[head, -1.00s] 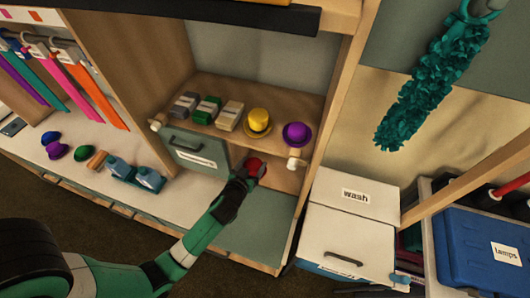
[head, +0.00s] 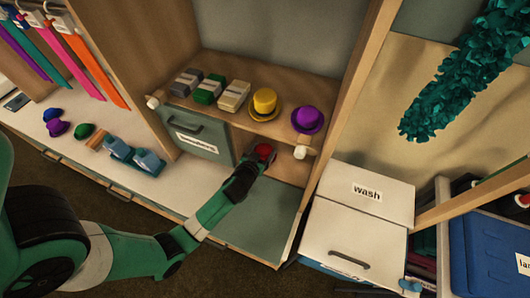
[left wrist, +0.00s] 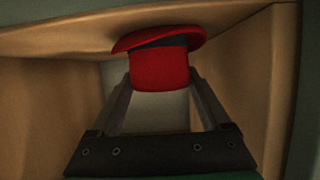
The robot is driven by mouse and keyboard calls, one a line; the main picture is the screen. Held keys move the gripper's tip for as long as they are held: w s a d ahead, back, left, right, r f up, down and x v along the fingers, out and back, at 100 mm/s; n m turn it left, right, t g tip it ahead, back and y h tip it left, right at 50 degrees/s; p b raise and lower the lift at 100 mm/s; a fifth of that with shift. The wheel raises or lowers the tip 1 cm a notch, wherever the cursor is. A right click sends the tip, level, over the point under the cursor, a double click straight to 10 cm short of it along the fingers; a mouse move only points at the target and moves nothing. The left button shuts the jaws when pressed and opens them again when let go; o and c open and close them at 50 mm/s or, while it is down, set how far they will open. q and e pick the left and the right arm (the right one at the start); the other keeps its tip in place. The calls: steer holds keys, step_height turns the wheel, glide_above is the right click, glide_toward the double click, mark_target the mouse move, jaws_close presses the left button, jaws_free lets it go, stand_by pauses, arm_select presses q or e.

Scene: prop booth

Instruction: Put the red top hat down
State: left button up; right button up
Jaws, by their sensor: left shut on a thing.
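The red top hat (head: 266,150) is in the opening below the right part of the shelf in the head view. My left gripper (head: 258,160) reaches in from the front and is shut on it. In the left wrist view, the red top hat (left wrist: 160,70) sits between the two fingers of my left gripper (left wrist: 158,95). Its brim and dark band are at the top of that picture, with wooden walls around it. I cannot tell whether it touches a surface. My right gripper is not in view.
A yellow hat (head: 265,103) and a purple hat (head: 307,119) stand on the shelf (head: 285,134) above, beside several small boxes. A grey-green labelled panel (head: 200,135) is left of the opening. A white "wash" box (head: 365,215) stands at the right.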

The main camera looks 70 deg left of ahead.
arm_select(q)
steer(key=shift+r, duration=0.1)
steer(key=o, duration=0.9)
steer(key=shift+o, duration=1.2)
steer(key=shift+r, duration=0.1)
steer(key=p+v, duration=0.1)
steer(key=v, duration=1.1)
